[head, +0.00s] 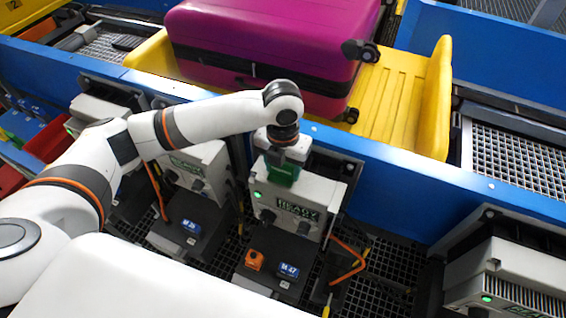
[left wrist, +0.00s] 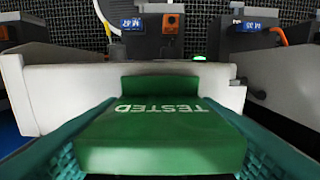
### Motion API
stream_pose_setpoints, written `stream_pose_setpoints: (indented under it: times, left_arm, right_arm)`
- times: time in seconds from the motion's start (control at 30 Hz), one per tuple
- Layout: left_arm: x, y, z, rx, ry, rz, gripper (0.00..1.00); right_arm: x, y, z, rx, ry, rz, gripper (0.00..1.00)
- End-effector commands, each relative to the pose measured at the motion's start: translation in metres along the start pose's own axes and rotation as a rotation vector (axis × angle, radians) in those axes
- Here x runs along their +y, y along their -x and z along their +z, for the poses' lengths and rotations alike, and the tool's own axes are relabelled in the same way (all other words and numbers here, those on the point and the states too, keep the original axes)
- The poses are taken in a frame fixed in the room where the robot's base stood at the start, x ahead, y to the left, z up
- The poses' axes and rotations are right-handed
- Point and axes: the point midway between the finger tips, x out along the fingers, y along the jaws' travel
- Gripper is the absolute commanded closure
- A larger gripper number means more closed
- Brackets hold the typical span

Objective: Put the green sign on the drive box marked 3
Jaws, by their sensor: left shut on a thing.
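The green sign (head: 282,172) is held in my left gripper (head: 286,156), over the top of a white drive box with a READY display (head: 318,188). In the left wrist view the sign (left wrist: 160,140) reads TESTED and lies between two teal fingers. Its far upright part stands in front of or against the white box top (left wrist: 70,85); I cannot tell if it rests there. A blue label (head: 288,271) below this box seems to end in 47. I cannot make out a mark 3 on any box. My right gripper is not in view.
Another white drive box (head: 195,165) stands to the left, partly behind my arm, and one (head: 510,275) at the lower right. Behind runs a blue conveyor rail (head: 400,185) with a yellow tray (head: 437,105) carrying a magenta suitcase (head: 265,40). Orange cables (head: 348,262) hang beside the boxes.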

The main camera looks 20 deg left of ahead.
Motion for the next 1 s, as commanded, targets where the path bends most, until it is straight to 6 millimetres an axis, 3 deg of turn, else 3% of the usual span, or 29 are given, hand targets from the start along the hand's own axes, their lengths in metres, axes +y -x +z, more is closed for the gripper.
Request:
stream_pose_setpoints:
  times: [0.27, 0.3, 0.4, 0.77, 1.0]
  left_arm:
    - [0.0, -0.003, 0.0, 0.0, 0.0, 0.0, 0.7]
    - [0.0, -0.003, 0.0, 0.0, 0.0, 0.0, 0.39]
    - [0.0, -0.003, 0.0, 0.0, 0.0, 0.0, 0.23]
    - [0.0, 0.002, -0.001, 0.002, 0.0, 0.0, 0.22]
    - [0.0, 0.041, -0.002, 0.008, 0.0, 0.001, 0.22]
  right_arm:
    - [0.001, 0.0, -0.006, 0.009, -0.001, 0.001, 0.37]
    - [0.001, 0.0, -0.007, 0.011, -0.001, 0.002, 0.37]
    - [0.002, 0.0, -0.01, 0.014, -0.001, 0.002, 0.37]
    - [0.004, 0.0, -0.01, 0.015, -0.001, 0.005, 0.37]
    - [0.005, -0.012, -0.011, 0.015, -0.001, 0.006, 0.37]
